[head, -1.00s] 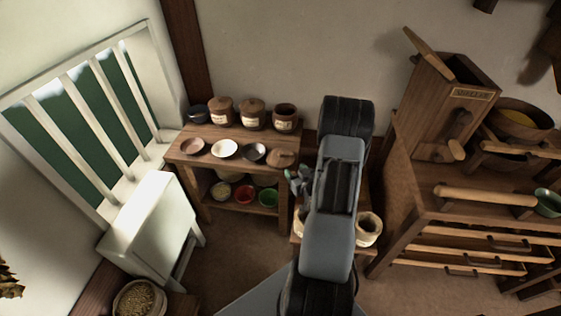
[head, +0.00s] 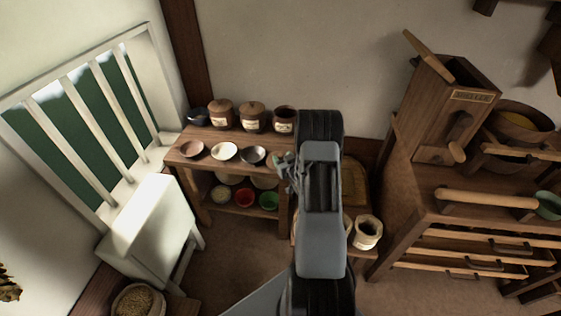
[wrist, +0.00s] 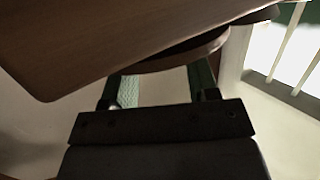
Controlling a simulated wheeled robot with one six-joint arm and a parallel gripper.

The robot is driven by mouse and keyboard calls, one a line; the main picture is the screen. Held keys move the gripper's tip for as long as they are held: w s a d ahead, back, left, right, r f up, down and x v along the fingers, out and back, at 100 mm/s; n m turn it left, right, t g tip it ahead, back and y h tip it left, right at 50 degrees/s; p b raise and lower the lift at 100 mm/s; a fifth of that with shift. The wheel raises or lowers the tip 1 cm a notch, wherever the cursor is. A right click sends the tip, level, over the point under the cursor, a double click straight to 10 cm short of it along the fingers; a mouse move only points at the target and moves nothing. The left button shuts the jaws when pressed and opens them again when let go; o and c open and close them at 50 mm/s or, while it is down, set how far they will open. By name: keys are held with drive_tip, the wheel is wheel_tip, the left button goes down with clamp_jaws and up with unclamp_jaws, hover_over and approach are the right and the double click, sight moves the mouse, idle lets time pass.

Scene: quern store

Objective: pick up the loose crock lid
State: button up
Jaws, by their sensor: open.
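The loose crock lid is a round wooden disc; its curved edge shows in the wrist view (wrist: 182,58), just beyond and partly between my fingertips. In the head view it is mostly hidden behind my gripper (head: 284,168) at the right end of the wooden shelf unit (head: 212,137). My gripper is open, its two greenish fingers (wrist: 160,84) apart with a gap between them. I cannot tell whether a finger touches the lid. An open crock (head: 285,119) without a lid stands at the back of the shelf top, beside two lidded crocks (head: 252,117).
A row of small bowls (head: 224,151) lies along the shelf top left of my gripper. More coloured bowls (head: 244,196) sit on the lower shelf. A pale pot (head: 367,232) stands right of my arm. A wooden cabinet (head: 408,190) is further right.

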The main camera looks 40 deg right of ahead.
drive_tip(key=shift+w+f, duration=0.1)
drive_tip(key=shift+w, duration=0.35)
drive_tip(key=shift+c, duration=0.3)
drive_tip(key=c, duration=0.9)
